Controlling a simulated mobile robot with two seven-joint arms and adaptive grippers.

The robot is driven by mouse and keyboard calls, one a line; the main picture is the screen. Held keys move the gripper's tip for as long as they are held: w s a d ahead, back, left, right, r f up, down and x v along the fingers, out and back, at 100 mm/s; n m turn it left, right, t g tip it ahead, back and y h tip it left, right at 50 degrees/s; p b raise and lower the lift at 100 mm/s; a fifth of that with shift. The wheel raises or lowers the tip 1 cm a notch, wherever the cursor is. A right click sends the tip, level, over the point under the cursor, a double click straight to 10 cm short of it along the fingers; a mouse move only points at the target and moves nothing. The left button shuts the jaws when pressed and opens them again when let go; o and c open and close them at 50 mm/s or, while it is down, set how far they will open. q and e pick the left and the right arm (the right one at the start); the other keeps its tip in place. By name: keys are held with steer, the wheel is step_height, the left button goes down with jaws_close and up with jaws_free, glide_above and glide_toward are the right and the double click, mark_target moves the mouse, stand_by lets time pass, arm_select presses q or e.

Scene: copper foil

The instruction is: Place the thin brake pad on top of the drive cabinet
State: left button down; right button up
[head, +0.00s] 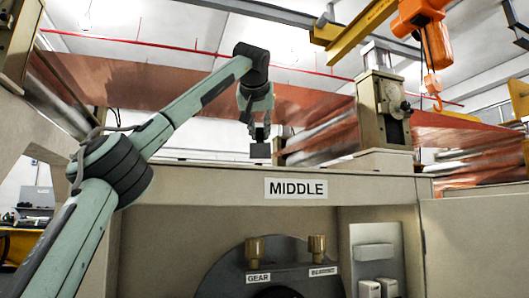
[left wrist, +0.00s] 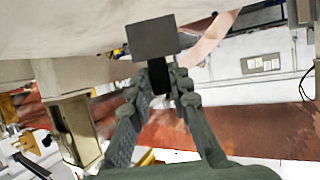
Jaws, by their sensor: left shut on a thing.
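The thin brake pad is a small dark grey flat block (head: 260,150). It hangs below my left gripper (head: 260,132), whose fingers are shut on it. In the left wrist view the pad (left wrist: 153,37) shows as a dark rectangle beyond the tips of the fingers (left wrist: 160,74). The drive cabinet (head: 200,205) is a beige box with a "MIDDLE" label on its front. In the head view the pad appears just above the cabinet's upper edge, left of the label. I cannot tell whether it touches the top. My right gripper is not in view.
A beige bearing post with a dial (head: 383,108) stands right of the pad. Copper foil (head: 150,85) runs behind the arm. Two brass knobs (head: 255,248) and a switch panel (head: 376,262) are on the cabinet front. An orange hoist (head: 425,40) hangs at upper right.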

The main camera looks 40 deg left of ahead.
mark_target(265, 151)
arm_select(q)
steer(key=f, duration=0.1)
steer(key=w+f+b, duration=0.1)
steer(key=f, duration=0.2)
steer(key=shift+w+d+f+b, duration=0.1)
steer(key=shift+w+f+b, duration=0.1)
steer(key=shift+w+b, duration=0.15)
steer(key=shift+f, duration=0.25)
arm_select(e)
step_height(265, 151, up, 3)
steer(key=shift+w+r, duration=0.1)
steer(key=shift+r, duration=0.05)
arm_select(q)
steer(key=shift+f, duration=0.2)
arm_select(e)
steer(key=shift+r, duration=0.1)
arm_select(q)
steer(key=c, duration=1.4)
jaws_free()
steer(key=shift+r, duration=0.2)
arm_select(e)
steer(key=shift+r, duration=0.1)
